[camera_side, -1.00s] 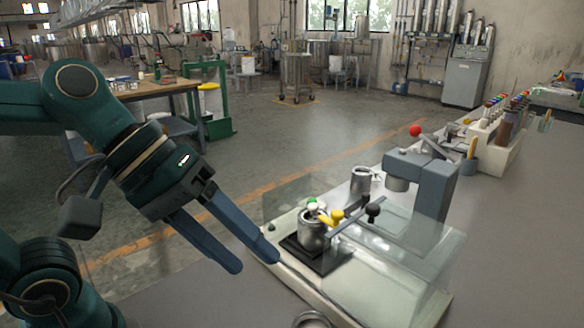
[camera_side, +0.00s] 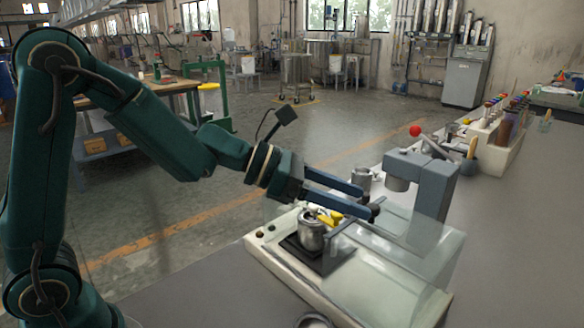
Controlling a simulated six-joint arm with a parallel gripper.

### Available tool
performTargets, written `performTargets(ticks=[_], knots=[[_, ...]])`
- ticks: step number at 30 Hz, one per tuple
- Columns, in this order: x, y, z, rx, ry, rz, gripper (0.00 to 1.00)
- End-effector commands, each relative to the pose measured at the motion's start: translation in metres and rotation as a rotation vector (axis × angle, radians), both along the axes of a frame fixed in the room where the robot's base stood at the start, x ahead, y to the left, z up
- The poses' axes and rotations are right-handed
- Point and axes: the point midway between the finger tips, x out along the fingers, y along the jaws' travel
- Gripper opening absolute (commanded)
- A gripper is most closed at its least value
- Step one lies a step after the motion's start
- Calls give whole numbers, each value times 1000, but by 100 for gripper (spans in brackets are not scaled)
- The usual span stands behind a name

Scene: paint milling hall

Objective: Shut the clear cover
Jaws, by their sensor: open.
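The clear cover (camera_side: 425,256) is a see-through curved shell on the right side of a cream-coloured machine base (camera_side: 290,277). Its edges are faint, so its exact angle is hard to tell. A grey bar (camera_side: 343,226) runs up to a black knob (camera_side: 375,209) near the cover. My gripper (camera_side: 366,201) is open, reaching in from the left above the machine. Its fingertips are at the black knob; I cannot tell whether they touch it. A metal pot (camera_side: 311,232) with yellow clamp parts (camera_side: 331,217) stands on a black plate (camera_side: 318,259) in the base.
A grey stand with an overhanging head (camera_side: 432,180) rises behind the cover. A red-knobbed lever (camera_side: 415,131) sticks up behind it. A steel can (camera_side: 361,181) stands behind my fingers. A rack of bottles (camera_side: 497,135) is farther back. The grey table is clear at right.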

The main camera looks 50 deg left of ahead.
Motion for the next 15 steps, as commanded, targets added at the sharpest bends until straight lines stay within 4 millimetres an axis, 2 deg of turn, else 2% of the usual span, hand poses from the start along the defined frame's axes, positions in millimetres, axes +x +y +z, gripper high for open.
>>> performTargets(ticks=[7,15], knots=[[19,-21,-12,2,1,-4,59],[27,-29,-16,1,0,-3,59]])
